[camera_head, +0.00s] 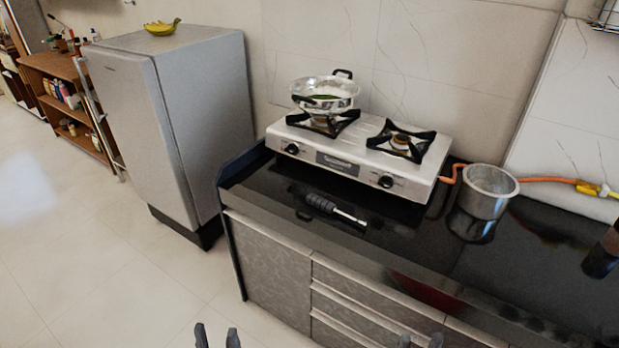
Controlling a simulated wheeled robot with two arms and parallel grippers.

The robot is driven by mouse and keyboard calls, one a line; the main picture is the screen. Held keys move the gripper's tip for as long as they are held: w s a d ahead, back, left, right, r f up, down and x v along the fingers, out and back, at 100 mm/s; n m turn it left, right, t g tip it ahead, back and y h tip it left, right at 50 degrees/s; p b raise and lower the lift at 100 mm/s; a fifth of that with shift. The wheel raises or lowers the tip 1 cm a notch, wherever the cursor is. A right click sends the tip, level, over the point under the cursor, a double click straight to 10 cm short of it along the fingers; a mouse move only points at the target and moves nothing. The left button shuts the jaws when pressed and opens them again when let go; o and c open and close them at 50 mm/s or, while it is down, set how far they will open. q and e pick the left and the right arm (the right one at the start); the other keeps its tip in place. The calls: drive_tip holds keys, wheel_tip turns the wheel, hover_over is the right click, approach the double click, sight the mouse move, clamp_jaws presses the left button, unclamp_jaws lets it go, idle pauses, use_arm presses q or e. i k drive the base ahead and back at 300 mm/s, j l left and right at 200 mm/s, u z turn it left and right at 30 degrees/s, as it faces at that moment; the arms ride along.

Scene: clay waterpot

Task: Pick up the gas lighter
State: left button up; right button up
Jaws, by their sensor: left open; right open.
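The gas lighter (321,203) lies on the black counter (262,190) in front of the stove. It has a dark ribbed handle on the left and a thin silver tip pointing right and toward the front edge. My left gripper (217,337) shows at the bottom edge of the head view, with two dark fingers apart, in front of and below the counter. My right gripper (421,342) barely shows at the bottom edge, right of the left one, its fingertips apart. Both are open and away from the lighter. Most of both grippers is out of view.
A two-burner gas stove (336,164) stands behind the lighter, with a metal pan (325,90) on its left burner. A metal pot (488,190) stands to the right, beside an orange hose (548,180). A grey fridge (170,120) stands left of the counter. Drawers (350,300) are below.

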sight(324, 205)
drive_tip(key=i+j+z, duration=0.25)
drive_tip(key=i+j, duration=0.2)
drive_tip(key=j, duration=0.25)
drive_tip(key=i+j+z, duration=0.15)
drive_tip(key=j, duration=0.2)
drive_tip(key=i+j+z, duration=0.1)
drive_tip(key=i+j, duration=0.15)
drive_tip(key=j, duration=0.15)
drive_tip(key=i+j+z, duration=0.15)
drive_tip(key=j, duration=0.3)
drive_tip(key=i+j+z, duration=0.1)
drive_tip(key=j, duration=0.3)
drive_tip(key=i+j+z, duration=0.15)
drive_tip(key=j, duration=0.3)
drive_tip(key=i+j+z, duration=0.1)
drive_tip(key=j, duration=0.4)
drive_tip(key=k+j+z, duration=0.1)
drive_tip(key=j+z, duration=0.3)
drive_tip(key=k+j+z, duration=0.1)
drive_tip(key=z, duration=0.3)
drive_tip(key=k+j+z, duration=0.15)
drive_tip(key=z, duration=0.25)
drive_tip(key=i+j, duration=0.1)
drive_tip(key=i, duration=0.4)
